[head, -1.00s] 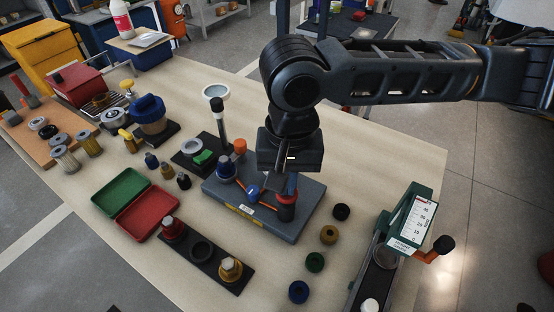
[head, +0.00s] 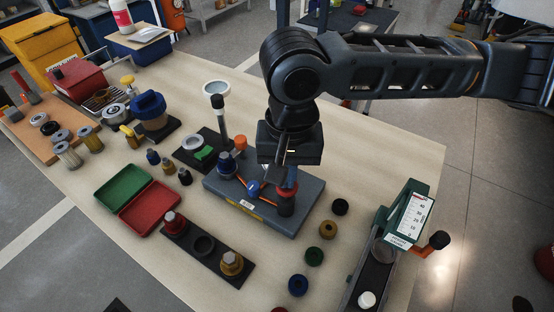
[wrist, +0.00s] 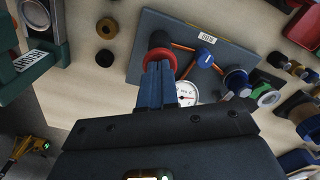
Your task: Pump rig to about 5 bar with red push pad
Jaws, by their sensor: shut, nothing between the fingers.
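The pump rig (head: 308,206) is a grey base plate on the bench, carrying a dark upright cylinder topped by the red push pad (head: 287,188). My gripper (head: 288,181) points down just over the pad, fingers shut and empty. In the wrist view the blue fingertips (wrist: 158,66) overlap the red pad (wrist: 158,55); I cannot tell whether they touch it. A round white gauge (wrist: 186,94) shows beside the fingers, partly covered by my gripper; its reading is too small to tell. A blue knob (head: 253,187) with orange lines sits mid-plate.
A green press-like device with a scale (head: 411,216) stands at the right. Several coloured rings (head: 314,256) lie between it and the rig. A black strip with fittings (head: 203,245) lies in front.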

